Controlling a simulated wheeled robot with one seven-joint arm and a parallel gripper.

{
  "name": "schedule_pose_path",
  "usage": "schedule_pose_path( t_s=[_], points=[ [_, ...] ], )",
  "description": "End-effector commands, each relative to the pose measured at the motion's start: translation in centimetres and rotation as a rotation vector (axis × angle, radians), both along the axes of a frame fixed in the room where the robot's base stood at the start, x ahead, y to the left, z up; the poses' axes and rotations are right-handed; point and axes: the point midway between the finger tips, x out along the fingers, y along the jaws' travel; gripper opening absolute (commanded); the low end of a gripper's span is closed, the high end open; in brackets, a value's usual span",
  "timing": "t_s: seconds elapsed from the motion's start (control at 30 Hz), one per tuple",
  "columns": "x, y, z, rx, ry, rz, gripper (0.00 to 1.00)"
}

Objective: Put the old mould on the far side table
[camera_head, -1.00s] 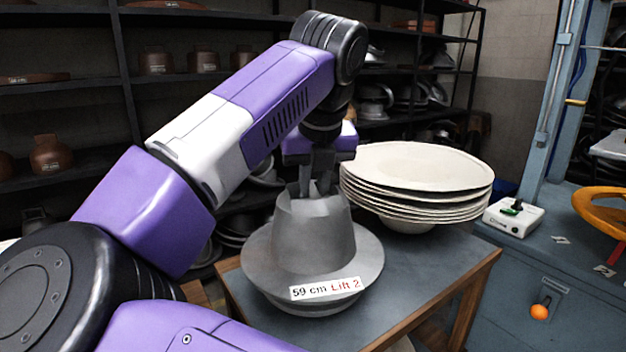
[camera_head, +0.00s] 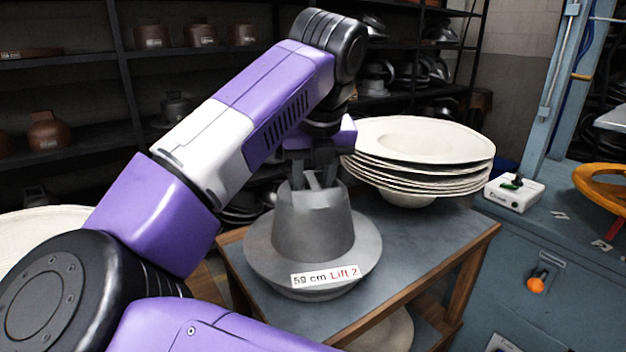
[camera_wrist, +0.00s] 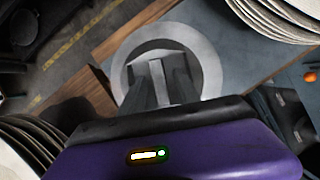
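The old mould (camera_head: 312,231) is a grey hat-shaped block with a wide brim and a label reading "59 cm Lift 2". It stands upright on the blue-grey top of a wooden side table (camera_head: 440,233), near its left end. It also shows from above in the wrist view (camera_wrist: 207,68). My gripper (camera_head: 314,178) points down into the mould's hollow top. Its fingers are apart, one on each side of a light crossbar, and look open. The fingertips are partly hidden inside the mould.
A stack of cream plate-like discs (camera_head: 420,150) stands close behind the mould at the right. A white control box (camera_head: 514,193) with a green button sits on the blue machine further right. Dark shelves (camera_head: 120,85) with moulds line the back. The table's front right is clear.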

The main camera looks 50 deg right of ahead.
Motion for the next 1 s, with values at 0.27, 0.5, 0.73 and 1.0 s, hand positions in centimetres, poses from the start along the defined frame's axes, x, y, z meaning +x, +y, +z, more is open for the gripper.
schedule_pose_path(
  t_s=[0.27, 0.5, 0.73, 1.0],
  points=[
    [0.0, 0.1, 0.6, 0.0, -0.001, 0.0, 0.38],
    [-1.2, 1.1, 4.6, 0.002, -0.004, 0.001, 0.38],
    [-2.6, 2.2, 8.7, 0.002, -0.004, 0.002, 0.38],
    [-3.5, 2.8, 11.2, 0.0, -0.001, 0.0, 0.38]
  ],
)
